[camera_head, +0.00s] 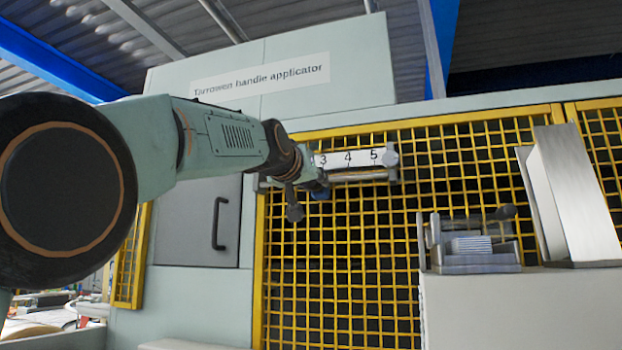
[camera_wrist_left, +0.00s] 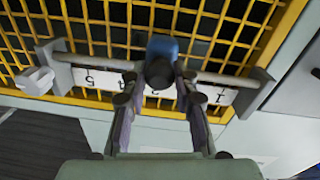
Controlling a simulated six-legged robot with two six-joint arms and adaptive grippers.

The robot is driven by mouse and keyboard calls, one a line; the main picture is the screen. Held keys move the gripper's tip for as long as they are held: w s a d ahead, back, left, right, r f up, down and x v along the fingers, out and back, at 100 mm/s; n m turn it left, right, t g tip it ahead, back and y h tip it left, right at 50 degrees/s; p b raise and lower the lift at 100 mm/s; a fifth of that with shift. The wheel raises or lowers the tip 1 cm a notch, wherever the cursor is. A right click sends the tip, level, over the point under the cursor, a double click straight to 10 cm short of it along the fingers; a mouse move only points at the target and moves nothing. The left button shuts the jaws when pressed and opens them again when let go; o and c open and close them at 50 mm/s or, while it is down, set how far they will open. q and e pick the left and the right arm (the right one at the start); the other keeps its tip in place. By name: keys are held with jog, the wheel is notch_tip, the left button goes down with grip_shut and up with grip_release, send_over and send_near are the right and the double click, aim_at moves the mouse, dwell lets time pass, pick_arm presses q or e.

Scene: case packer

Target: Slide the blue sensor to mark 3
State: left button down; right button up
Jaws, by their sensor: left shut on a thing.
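The blue sensor (camera_wrist_left: 162,46) sits on a rail in front of the yellow mesh, with a dark round knob (camera_wrist_left: 159,73) facing the camera. My left gripper (camera_wrist_left: 159,84) is shut on the sensor at this knob, one finger on each side. In the head view, the gripper (camera_head: 316,183) hides most of the sensor, and only a bit of blue (camera_head: 321,194) shows. The white number scale (camera_head: 349,159) shows 3, 4 and 5 to the right of the gripper. In the wrist view the scale (camera_wrist_left: 98,79) is upside down; the fingers cover its middle, so the exact mark is unclear.
The rail ends in a grey bracket (camera_head: 391,160) at the right. A grey cabinet door with a black handle (camera_head: 219,223) is left of the mesh (camera_head: 340,270). A metal fixture (camera_head: 470,245) and a tall metal chute (camera_head: 570,195) stand on the right.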

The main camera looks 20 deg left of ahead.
pick_arm(q)
jog(key=shift+f, duration=0.15)
jog(key=c, duration=1.3)
grip_release()
jog(key=shift+w, duration=0.1)
jog(key=shift+o, duration=1.4)
jog(key=shift+w+d, duration=0.15)
jog(key=shift+s, duration=0.3)
